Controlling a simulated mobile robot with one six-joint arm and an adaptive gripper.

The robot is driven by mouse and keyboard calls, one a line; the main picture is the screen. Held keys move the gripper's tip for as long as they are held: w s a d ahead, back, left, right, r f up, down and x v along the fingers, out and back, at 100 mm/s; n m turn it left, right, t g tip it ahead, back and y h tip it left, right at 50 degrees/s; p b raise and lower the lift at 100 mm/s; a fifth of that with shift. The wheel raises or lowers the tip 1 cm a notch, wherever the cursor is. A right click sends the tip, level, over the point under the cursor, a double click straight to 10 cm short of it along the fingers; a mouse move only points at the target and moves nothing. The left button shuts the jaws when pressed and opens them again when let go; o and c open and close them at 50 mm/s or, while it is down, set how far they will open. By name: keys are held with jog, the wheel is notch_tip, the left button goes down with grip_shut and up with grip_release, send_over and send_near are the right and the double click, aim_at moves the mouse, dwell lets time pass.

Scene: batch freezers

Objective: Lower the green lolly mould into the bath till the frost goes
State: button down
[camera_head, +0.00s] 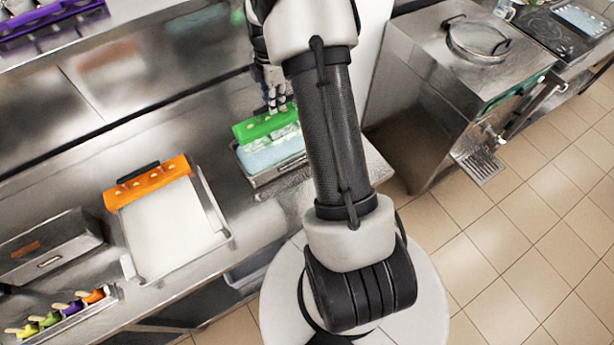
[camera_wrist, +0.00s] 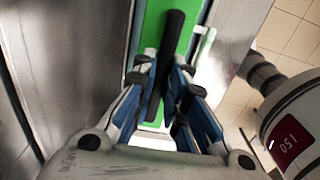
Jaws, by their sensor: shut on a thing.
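The green lolly mould (camera_head: 264,124) is at the steel bath (camera_head: 280,176), above or partly in its pale blue contents. A whitish part shows below the green top; I cannot tell how much is frost or how deep the mould sits. My gripper (camera_head: 273,98) is above the mould, pointing down. In the wrist view my gripper (camera_wrist: 166,80) is shut on the black handle bar (camera_wrist: 172,50) of the mould, whose green top (camera_wrist: 152,28) lies beneath. The mould's lower part is mostly hidden there.
Several coloured lollies (camera_head: 66,312) and a steel box (camera_head: 45,252) are further left. A steel cabinet (camera_head: 420,110) stands right, across a gap. Purple moulds (camera_head: 50,22) sit on the shelf above.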

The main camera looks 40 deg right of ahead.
aim_at(281, 129)
jog(key=shift+w+d, duration=0.1)
jog(key=shift+w, duration=0.35)
jog(key=shift+f, duration=0.3)
dwell(1.0)
jog(key=shift+f+b, duration=3.5)
jog(key=shift+f, duration=1.35)
dwell(1.4)
